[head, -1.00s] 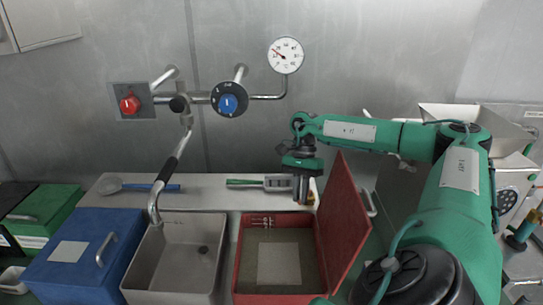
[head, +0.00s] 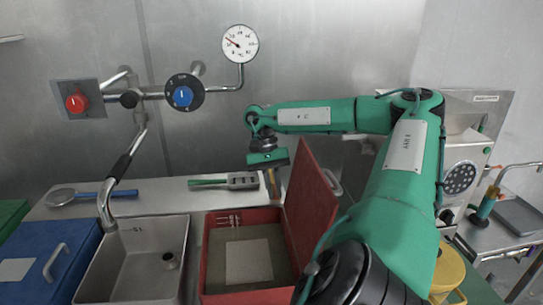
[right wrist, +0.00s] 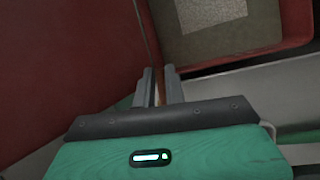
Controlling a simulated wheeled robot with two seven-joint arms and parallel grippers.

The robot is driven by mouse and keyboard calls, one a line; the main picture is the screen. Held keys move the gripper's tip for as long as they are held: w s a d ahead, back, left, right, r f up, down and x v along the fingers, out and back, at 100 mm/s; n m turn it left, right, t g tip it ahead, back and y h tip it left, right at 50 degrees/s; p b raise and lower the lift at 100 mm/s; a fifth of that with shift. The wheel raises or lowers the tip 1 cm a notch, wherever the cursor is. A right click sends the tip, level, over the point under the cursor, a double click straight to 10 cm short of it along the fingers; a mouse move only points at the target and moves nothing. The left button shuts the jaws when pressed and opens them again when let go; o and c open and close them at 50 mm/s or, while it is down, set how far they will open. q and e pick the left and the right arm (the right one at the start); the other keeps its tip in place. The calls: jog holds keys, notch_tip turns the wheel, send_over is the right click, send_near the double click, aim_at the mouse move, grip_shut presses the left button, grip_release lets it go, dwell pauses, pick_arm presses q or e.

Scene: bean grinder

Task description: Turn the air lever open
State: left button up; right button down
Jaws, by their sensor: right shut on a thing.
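My right gripper (head: 271,184) is in the head view, above the counter's edge, behind the red box and just left of its raised lid. In the right wrist view its fingers (right wrist: 160,88) are close together on a thin tan thing (right wrist: 157,97), mostly hidden between them. I cannot tell what it is. The grinder-like machine (head: 480,160), with a hopper and a round dark grille, stands at the right, partly behind my right arm. I cannot pick out a lever on it for sure. My left gripper is not in view.
The open red box (head: 209,265) stands beside a grey sink (head: 130,240) and a blue box (head: 45,275). On the wall are a red knob (head: 75,102), a blue-centred knob (head: 183,96) and a gauge (head: 240,43). A green-handled tool (head: 225,182) lies on the counter. A yellow vessel (head: 448,275) is lower right.

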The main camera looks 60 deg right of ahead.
jog(key=c, duration=1.5)
grip_release()
jog(key=shift+o, duration=0.2)
jog(key=shift+r, duration=0.1)
jog(key=v, duration=0.7)
jog(key=shift+b, duration=0.3)
jog(key=shift+w+d+r, duration=0.1)
jog(key=shift+c, duration=0.2)
